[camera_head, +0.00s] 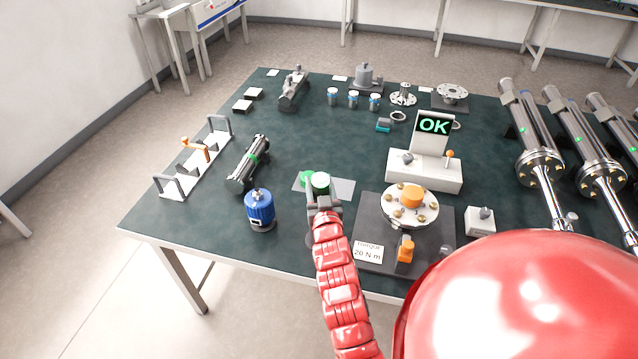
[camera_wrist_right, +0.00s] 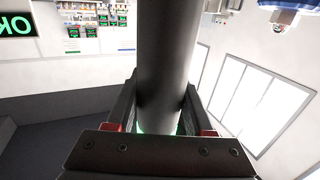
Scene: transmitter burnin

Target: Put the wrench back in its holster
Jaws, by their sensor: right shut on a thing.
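My right gripper (camera_head: 322,200) is at the near middle of the table, by a grey mat (camera_head: 342,190). In the right wrist view it (camera_wrist_right: 163,120) is shut on a dark grey cylinder (camera_wrist_right: 168,55), with a little green showing low between the fingers. I cannot tell from its visible part whether this is the wrench. Most of the held thing is hidden. I cannot make out a holster for certain. My left gripper is not in view.
A blue canister (camera_head: 260,208) stands left of the gripper. A dark cylinder with a green band (camera_head: 249,162) lies behind it. Green table surface is clear behind the mat.

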